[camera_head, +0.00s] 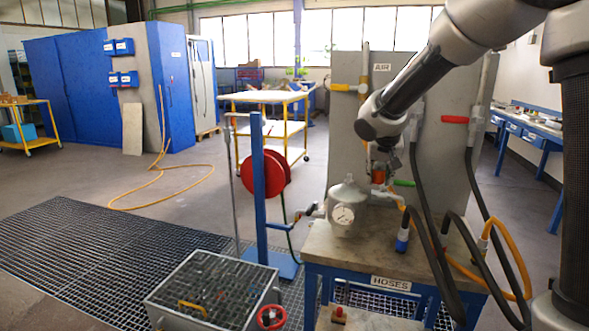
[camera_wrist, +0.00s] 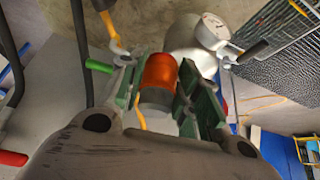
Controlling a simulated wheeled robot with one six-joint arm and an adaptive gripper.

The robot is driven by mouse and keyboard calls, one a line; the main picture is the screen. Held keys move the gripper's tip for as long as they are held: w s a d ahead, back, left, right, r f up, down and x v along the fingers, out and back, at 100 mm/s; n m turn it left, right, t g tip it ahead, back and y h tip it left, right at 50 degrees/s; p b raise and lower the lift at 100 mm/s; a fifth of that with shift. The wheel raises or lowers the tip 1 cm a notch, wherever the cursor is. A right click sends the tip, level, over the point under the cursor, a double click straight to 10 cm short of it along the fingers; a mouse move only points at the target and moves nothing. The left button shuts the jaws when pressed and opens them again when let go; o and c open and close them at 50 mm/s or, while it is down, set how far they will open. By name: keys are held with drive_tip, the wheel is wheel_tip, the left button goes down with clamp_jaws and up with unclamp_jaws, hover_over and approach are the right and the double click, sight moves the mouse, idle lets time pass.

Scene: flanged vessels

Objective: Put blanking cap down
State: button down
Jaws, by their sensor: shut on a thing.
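The blanking cap, an orange cylinder with a grey metal end, sits between the green-padded fingers of my gripper (camera_wrist: 158,98) in the wrist view (camera_wrist: 160,70). My gripper (camera_head: 380,165) is shut on it. In the head view a bit of orange, the cap (camera_head: 378,176), shows under the gripper, just above and right of the pale flanged vessel (camera_head: 348,192). The vessel, with its round gauge, stands on the bench and also shows behind the cap in the wrist view (camera_wrist: 185,35). Whether the cap touches anything is hidden.
The bench (camera_head: 375,245) labelled HOSES carries the vessel and hose ends, with some bare top at its front and right. A grey panel (camera_head: 345,120) with hoses and valve handles rises behind. A blue post with a red reel (camera_head: 273,175) and a grated box (camera_head: 215,290) stand left.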

drive_tip(key=shift+s+a+r+n, duration=0.3)
drive_tip(key=shift+a+r+n, duration=0.2)
drive_tip(key=shift+r, duration=0.05)
drive_tip(key=shift+s+a+n+y, duration=0.2)
drive_tip(key=shift+n+y, duration=0.1)
drive_tip(key=shift+y, duration=0.1)
drive_tip(key=shift+s+a+f+n+y, duration=0.2)
drive_tip(key=shift+s+n+y, duration=0.15)
drive_tip(key=shift+n, duration=0.45)
drive_tip(key=shift+s+a+f+n+y, duration=0.1)
drive_tip(key=shift+s+a+n+y, duration=0.1)
drive_tip(key=shift+n+y, duration=0.45)
drive_tip(key=shift+w+a, duration=0.1)
drive_tip(key=shift+w, duration=0.35)
drive_tip(key=shift+s, duration=0.1)
